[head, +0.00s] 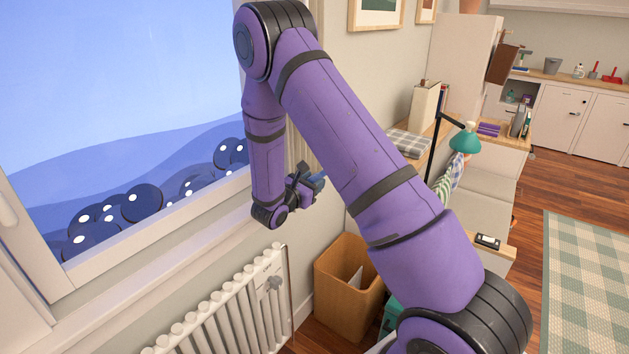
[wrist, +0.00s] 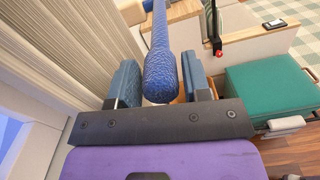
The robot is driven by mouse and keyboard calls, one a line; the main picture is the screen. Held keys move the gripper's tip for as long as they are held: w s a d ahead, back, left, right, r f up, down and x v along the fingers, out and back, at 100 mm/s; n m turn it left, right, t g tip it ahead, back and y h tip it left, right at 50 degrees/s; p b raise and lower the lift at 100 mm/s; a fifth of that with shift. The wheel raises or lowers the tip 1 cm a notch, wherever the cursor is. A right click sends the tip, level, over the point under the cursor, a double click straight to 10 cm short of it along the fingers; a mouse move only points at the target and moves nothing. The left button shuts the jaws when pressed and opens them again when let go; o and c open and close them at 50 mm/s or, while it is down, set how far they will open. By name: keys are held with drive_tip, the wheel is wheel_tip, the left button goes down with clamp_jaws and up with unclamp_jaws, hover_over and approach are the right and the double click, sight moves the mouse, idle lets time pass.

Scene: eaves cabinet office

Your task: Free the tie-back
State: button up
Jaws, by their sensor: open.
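A blue textured cord with a thick rounded end, which looks like the tie-back (wrist: 160,72), runs between my gripper's two blue fingers in the wrist view. My gripper (wrist: 161,62) is open, with a gap showing between the cord's thick end and each finger. The cord's far end runs out of the top of the wrist view. The pale pleated curtain (wrist: 65,45) hangs to the left of the fingers. In the head view my gripper (head: 315,183) is beside the window's right edge; the cord cannot be told apart from the fingers there.
A white radiator (head: 225,315) stands below the window (head: 120,120). A brown bin (head: 348,283) stands on the floor below my gripper. A teal lamp (head: 466,140) and a bench (head: 480,215) are to the right. A green-topped stool (wrist: 270,90) shows right in the wrist view.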

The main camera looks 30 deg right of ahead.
drive_tip(key=shift+w+d, duration=0.15)
drive_tip(key=shift+d, duration=0.4)
clamp_jaws()
wheel_tip(320, 180, down, 7)
drive_tip(key=d+t+h, duration=0.1)
drive_tip(key=h, duration=0.3)
drive_tip(key=shift+w+d+f+t, duration=0.15)
drive_tip(key=shift+w+d+t, duration=0.05)
drive_tip(key=shift+w+t, duration=0.1)
unclamp_jaws()
drive_tip(key=shift+a, duration=0.1)
drive_tip(key=v, duration=1)
drive_tip(key=shift+s+a+f, duration=0.15)
drive_tip(key=shift+a+f, duration=0.05)
drive_tip(key=shift+f, duration=0.15)
